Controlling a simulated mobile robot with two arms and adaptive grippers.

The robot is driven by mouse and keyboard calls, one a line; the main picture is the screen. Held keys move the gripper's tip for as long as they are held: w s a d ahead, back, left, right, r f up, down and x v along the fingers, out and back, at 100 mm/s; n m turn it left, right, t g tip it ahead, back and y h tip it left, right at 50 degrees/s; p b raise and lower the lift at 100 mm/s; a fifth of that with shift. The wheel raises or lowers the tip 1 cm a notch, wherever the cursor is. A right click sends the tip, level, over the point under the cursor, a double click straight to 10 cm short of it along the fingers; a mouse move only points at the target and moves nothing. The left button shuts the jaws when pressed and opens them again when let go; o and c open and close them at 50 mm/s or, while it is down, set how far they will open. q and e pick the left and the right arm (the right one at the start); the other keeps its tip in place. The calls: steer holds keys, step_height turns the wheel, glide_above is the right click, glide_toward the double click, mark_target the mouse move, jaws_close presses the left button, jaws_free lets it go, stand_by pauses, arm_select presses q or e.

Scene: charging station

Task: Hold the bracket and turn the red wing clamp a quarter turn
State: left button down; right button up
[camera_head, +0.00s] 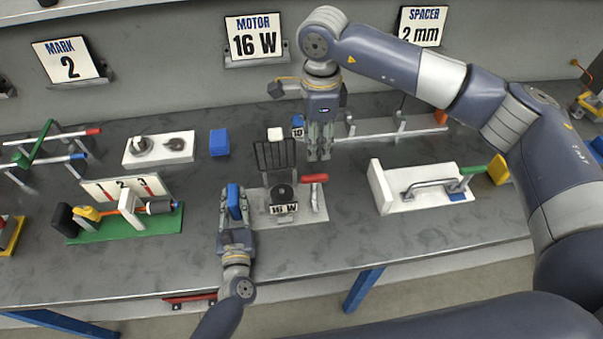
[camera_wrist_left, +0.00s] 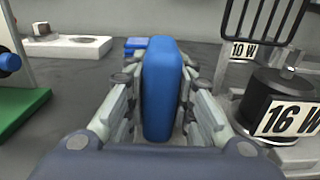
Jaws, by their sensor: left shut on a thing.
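My left gripper (camera_head: 234,203) is shut on an upright blue piece (camera_head: 234,200) at the left edge of a pale plate (camera_head: 310,213). In the left wrist view the blue piece (camera_wrist_left: 162,88) stands between both fingers. I cannot tell how it joins the bracket. The plate carries a black round motor (camera_head: 282,193) labelled 16 W, which also shows in the left wrist view (camera_wrist_left: 275,98), and a dark wire rack (camera_head: 272,155). The red wing clamp (camera_head: 314,178) lies at the plate's back right. My right gripper (camera_head: 319,155) points down just above and behind it, fingers close together.
A green-based fixture (camera_head: 125,228) stands to the left, and a white fixture with a grey handle (camera_head: 425,190) to the right. A loose blue block (camera_head: 219,142) and a white tray (camera_head: 158,148) lie behind. Bare table shows along the front edge.

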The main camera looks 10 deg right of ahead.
mark_target(315, 176)
step_height(315, 176, down, 11)
steer(key=shift+f, duration=0.15)
stand_by(0.4)
jaws_close()
